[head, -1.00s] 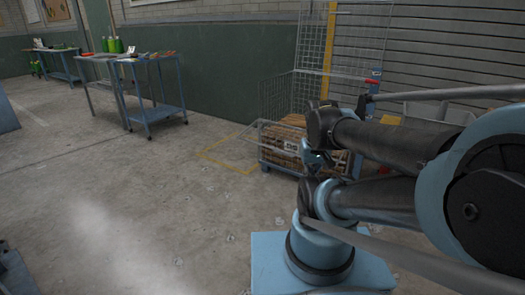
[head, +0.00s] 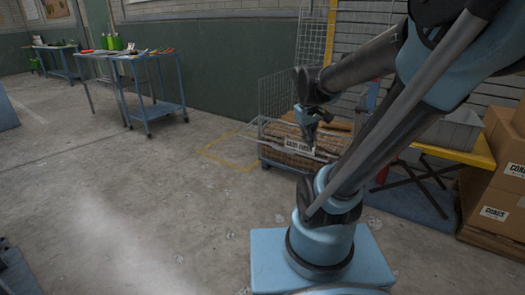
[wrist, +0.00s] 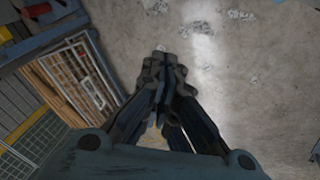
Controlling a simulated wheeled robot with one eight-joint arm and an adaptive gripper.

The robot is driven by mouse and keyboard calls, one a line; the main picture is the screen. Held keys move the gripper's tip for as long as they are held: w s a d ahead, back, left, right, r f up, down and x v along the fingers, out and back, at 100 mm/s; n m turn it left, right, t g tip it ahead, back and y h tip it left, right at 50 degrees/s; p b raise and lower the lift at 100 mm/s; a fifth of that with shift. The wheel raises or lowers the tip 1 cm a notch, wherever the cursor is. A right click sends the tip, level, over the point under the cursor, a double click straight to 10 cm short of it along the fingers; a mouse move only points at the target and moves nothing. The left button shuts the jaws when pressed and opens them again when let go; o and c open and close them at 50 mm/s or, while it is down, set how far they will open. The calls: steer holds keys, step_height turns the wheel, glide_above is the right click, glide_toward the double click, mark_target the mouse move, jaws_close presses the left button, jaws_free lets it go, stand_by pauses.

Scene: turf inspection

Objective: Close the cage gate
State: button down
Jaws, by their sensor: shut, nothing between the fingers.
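The wire cage (head: 272,97) stands by the back wall, with brown slatted cargo and a white label inside or behind its front mesh. A pale-barred gate panel (head: 270,142) juts out from the cage's front at about mid height, so the gate looks open. My gripper (head: 311,143) is over the cage's front in the head view; whether it touches the gate I cannot tell. My arm hides the cage's right part.
A yellow folding table (head: 470,155) with a grey bin (head: 452,130) stands to the right, beside cardboard boxes (head: 495,190). Blue worktables (head: 150,85) stand at the back left. A yellow floor line (head: 225,158) runs by the cage.

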steer(key=w+a+f+n+t+h, duration=0.15)
steer(key=w+n, duration=0.25)
steer(key=w, duration=1)
steer(key=w+a+f+n+t+h, duration=0.1)
steer(key=w+a+f+n, duration=0.2)
steer(key=w, duration=1)
steer(key=w+a+f+n+t+h, duration=0.15)
steer(key=w+n, duration=0.35)
steer(key=w, duration=0.9)
steer(key=w+a+f+n, duration=0.3)
steer(key=w+f, duration=0.3)
steer(key=f, duration=0.1)
steer(key=w+a+f+n, duration=0.3)
steer(key=w+f, duration=0.3)
steer(key=w+a+f+n+t+h, duration=0.1)
steer(key=w+a+f+n, duration=0.2)
steer(key=f, duration=0.7)
steer(key=w+a+f+n+t+h, duration=0.1)
steer(key=w+a+f+n+t, duration=0.15)
steer(key=f, duration=0.65)
steer(key=w+d, duration=0.3)
steer(key=w, duration=0.3)
steer(key=shift+d+f+g, duration=0.35)
steer(key=shift+f, duration=0.05)
